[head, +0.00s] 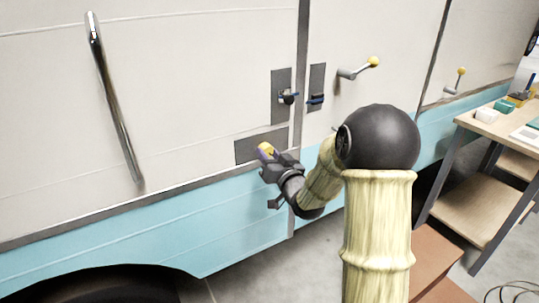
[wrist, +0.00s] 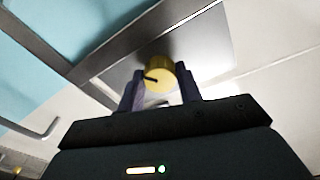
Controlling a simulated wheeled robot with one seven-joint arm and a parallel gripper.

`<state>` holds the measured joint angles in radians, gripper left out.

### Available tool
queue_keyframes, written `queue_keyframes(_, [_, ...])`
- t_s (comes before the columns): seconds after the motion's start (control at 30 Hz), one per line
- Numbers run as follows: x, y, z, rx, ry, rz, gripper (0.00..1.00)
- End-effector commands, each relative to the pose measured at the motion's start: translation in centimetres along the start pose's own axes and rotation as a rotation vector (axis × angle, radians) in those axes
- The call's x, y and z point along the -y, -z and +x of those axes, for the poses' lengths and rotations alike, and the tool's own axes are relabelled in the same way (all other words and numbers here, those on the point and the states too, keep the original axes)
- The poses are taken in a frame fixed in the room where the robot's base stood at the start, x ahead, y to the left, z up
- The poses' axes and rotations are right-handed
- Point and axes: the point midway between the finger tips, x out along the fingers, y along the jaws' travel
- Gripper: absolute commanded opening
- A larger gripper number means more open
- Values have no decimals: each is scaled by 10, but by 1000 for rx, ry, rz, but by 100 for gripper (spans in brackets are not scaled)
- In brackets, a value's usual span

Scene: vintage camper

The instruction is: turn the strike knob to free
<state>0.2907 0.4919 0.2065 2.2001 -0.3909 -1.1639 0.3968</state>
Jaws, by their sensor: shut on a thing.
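The strike knob (head: 265,149) is a yellow round knob on a grey plate (head: 246,151) low on the camper's side, left of the dark door seam. In the wrist view the knob (wrist: 160,72) shows a short dark mark pointing to the left. My gripper (wrist: 160,88) has its two purple fingers on either side of the knob, closed on it. In the head view my gripper (head: 267,155) reaches the plate from the lower right and partly hides the knob. Any lettering around the knob is too small or hidden to read.
Yellow-tipped handles (head: 360,68) stick out further right. A chrome grab bar (head: 112,100) is at left. A wooden workbench (head: 502,131) stands at right, a brown box (head: 435,262) below.

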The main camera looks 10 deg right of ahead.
Motion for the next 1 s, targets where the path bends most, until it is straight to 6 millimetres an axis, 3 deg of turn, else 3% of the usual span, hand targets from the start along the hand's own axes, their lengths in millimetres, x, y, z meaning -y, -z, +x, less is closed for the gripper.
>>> queue_keyframes(0.3, [-1,-4,-1,18,-15,138,12])
queue_keyframes(0.77, [-1,-5,-1,20,-16,158,12])
queue_keyframes(0.8, [-1,-5,-1,20,-16,158,37])
queue_keyframes(0.9, [0,-4,-1,18,-15,157,56])
queue_keyframes(1.0, [0,-3,-1,15,-14,156,57])
